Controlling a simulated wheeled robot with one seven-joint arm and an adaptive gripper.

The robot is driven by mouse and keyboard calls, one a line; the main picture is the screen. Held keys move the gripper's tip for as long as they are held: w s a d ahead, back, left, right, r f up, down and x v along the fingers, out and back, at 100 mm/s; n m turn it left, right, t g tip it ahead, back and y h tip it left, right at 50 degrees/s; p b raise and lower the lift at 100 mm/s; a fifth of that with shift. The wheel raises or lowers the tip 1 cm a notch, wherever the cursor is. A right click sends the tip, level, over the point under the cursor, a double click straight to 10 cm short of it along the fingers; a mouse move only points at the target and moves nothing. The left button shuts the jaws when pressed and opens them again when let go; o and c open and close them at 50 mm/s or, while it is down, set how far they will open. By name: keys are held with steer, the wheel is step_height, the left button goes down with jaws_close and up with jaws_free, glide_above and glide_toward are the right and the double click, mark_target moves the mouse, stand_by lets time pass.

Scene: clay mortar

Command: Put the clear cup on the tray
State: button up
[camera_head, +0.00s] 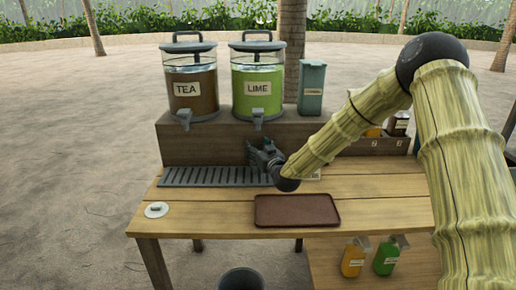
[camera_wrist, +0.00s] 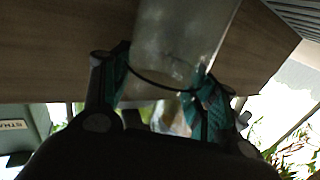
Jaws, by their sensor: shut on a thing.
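The clear cup (camera_wrist: 180,45) shows in the wrist view as a see-through, slightly cloudy vessel between my two teal-padded fingers. My gripper (camera_wrist: 163,92) is shut on it near one end. In the head view my gripper (camera_head: 258,153) is below the tap of the lime dispenser, above the drip grille. The cup is hard to make out there, mostly hidden by the gripper. The brown tray (camera_head: 297,210) lies flat and empty on the table, nearer the front and to the right of my gripper.
The tea dispenser (camera_head: 190,85) and lime dispenser (camera_head: 257,82) stand on a raised wooden shelf with a teal container (camera_head: 312,87). The dark drip grille (camera_head: 210,177) lies before the shelf. A white disc (camera_head: 156,210) sits at the table's left.

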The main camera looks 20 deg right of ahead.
steer(key=shift+f, duration=0.2)
steer(key=o, duration=1.1)
steer(key=shift+c, duration=0.2)
steer(key=shift+r, duration=0.25)
steer(key=s+d, duration=0.1)
steer(key=s, duration=1.1)
steer(key=shift+d, duration=0.15)
steer(key=shift+f, duration=0.1)
